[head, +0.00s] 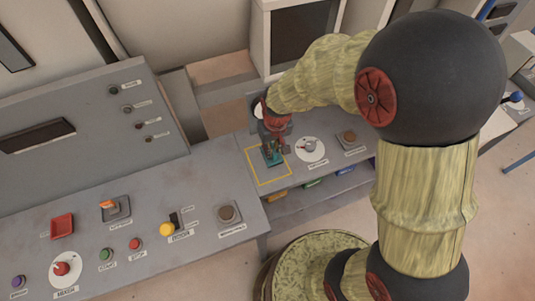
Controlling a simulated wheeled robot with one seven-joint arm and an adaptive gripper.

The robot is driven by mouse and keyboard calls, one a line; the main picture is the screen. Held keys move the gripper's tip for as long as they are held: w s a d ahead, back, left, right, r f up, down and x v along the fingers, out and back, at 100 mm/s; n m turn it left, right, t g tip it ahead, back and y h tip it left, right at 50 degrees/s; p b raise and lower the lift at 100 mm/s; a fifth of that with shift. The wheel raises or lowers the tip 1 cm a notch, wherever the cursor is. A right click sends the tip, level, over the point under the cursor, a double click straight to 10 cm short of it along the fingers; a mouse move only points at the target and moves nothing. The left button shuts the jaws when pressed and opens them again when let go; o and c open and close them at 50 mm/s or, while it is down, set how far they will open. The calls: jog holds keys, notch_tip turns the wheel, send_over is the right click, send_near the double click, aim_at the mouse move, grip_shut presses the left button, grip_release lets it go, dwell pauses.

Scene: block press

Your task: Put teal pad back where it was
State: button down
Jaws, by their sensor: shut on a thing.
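My gripper (277,148) is in the head view, pointing down at the grey bench top. It is shut on the teal pad (272,157), which shows as a small teal shape between and below the fingers. The pad is over a yellow square outline (262,183) marked on the bench. I cannot tell whether the pad touches the surface. The fingers hide part of the pad.
A white round dial (311,149) and a brown round button (349,137) sit right of the outline. Coloured bins lie on a shelf below the bench.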

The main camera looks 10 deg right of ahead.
jog(key=shift+w+a+f, duration=0.3)
jog(key=shift+w+f, duration=0.1)
jog(key=shift+f, duration=0.2)
jog(key=shift+w+a+f, duration=0.25)
jog(key=shift+w+f, duration=0.15)
jog(key=shift+f, duration=0.2)
jog(key=shift+f+b, duration=0.6)
jog(key=shift+f, duration=0.9)
jog(key=shift+f, duration=0.15)
jog(key=c, duration=1.8)
grip_release()
jog(key=r, duration=0.4)
jog(key=s+r+p, duration=0.1)
jog(key=r, duration=0.3)
jog(key=r+p, duration=0.1)
jog(key=r, duration=0.3)
jog(key=shift+s+d+r, duration=0.15)
jog(key=shift+s+r, duration=0.05)
